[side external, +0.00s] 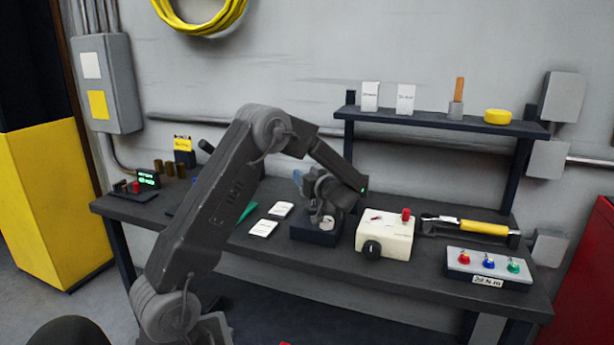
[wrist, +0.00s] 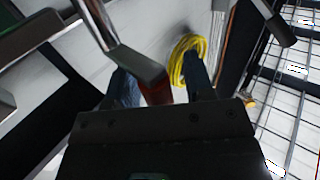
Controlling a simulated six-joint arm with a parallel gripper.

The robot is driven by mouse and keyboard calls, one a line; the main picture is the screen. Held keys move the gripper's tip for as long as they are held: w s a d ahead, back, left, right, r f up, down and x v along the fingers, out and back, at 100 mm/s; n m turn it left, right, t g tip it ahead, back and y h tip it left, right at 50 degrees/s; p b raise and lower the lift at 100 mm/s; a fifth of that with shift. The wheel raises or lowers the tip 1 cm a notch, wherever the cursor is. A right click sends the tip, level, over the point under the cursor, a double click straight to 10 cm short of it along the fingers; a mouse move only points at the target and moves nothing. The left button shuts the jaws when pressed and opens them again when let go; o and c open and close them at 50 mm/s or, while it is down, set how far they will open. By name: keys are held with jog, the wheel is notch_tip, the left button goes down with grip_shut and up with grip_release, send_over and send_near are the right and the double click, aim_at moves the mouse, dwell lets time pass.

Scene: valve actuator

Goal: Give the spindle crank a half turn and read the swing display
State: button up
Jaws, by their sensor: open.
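My gripper (side external: 318,210) hangs over a dark block (side external: 316,236) at the middle of the bench and hides most of what is on top of it. In the wrist view my gripper (wrist: 160,82) is open, its two fingers apart. A grey metal bar (wrist: 120,52) with a red piece (wrist: 154,92) at its end, which looks like the spindle crank and its handle, reaches between the fingers. I cannot tell whether a finger touches it. A small black display (side external: 148,178) with green lit text stands at the bench's left end; its text is too small to read.
A cream box (side external: 386,234) with a black knob and red button stands right of the dark block. A panel (side external: 489,266) with red, blue and green switches is at the right end. White cards (side external: 263,228) lie left.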

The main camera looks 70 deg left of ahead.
grip_shut()
jog(key=shift+w+d+n+g, duration=0.15)
jog(key=shift+d+n+g, duration=0.1)
jog(key=shift+n+g, duration=0.75)
grip_release()
jog(key=v, duration=1.3)
jog(key=shift+w+d+r, duration=0.2)
jog(key=shift+w+d, duration=0.05)
jog(key=shift+d, duration=0.15)
